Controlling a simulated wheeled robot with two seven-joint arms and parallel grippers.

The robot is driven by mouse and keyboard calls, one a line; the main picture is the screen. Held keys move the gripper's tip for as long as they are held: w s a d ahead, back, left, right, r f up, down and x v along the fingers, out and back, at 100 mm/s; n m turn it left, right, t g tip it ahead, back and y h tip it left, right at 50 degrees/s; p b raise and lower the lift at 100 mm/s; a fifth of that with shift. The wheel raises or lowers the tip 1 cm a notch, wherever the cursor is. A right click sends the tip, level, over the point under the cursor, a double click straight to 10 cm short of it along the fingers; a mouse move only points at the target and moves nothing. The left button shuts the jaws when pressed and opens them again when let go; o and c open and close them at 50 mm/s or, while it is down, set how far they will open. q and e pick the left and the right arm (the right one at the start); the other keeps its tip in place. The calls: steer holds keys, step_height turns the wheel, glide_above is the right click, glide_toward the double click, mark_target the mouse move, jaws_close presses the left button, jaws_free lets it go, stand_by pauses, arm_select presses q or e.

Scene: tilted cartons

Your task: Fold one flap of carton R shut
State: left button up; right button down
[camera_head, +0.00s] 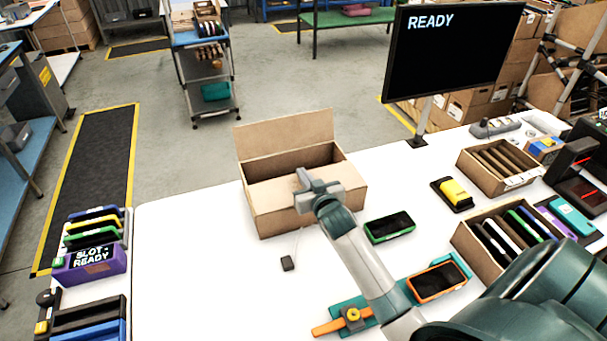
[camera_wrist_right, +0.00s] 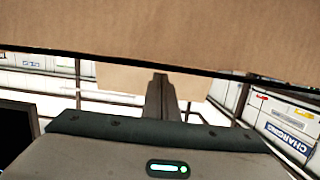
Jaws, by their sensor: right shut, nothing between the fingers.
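A brown open carton (camera_head: 275,217) stands on the white table, set at an angle. Its far flap (camera_head: 284,136) stands up along the back edge. My right gripper (camera_head: 303,176) is shut and empty, over the near part of the carton opening. In the right wrist view, its closed fingers (camera_wrist_right: 160,90) reach up towards a broad cardboard panel (camera_wrist_right: 150,38) that fills the top. Whether they touch it cannot be told. My left gripper is not in view.
A monitor (camera_head: 450,50) stands behind right. Several filled boxes crowd the right side. The table's front left is clear.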

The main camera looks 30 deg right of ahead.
steer(key=shift+f, duration=0.35)
